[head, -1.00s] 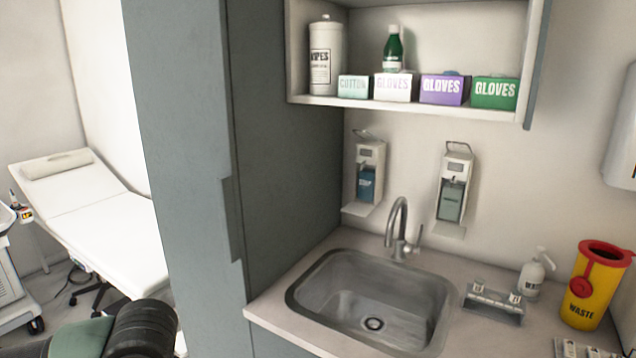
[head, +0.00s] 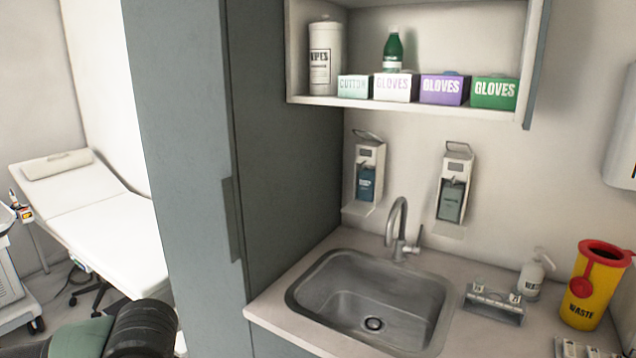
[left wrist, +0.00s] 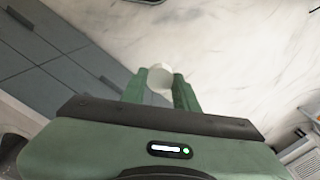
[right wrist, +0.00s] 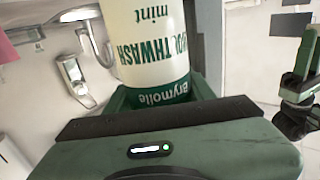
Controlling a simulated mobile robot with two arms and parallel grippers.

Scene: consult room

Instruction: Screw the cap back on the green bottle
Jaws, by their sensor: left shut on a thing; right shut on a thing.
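My left gripper (left wrist: 160,88) is shut on a small round white cap (left wrist: 160,72), which sits between the fingertips in the left wrist view. My right gripper (right wrist: 160,94) is shut on a bottle (right wrist: 150,40) with a cream label reading "mouthwash mint" and a green band reading "Brymolle". The lettering is upside down in the right wrist view. The bottle's neck and mouth cannot be made out there. Part of my left gripper also shows at that view's right edge, apart from the bottle. Neither gripper shows in the head view.
Another green bottle (head: 393,50) stands on the wall shelf (head: 400,106), behind glove boxes (head: 444,90) and right of a wipes tub (head: 325,62). Below are a sink (head: 375,295), a tap (head: 400,225), wall dispensers (head: 455,185) and a yellow waste bin (head: 590,290).

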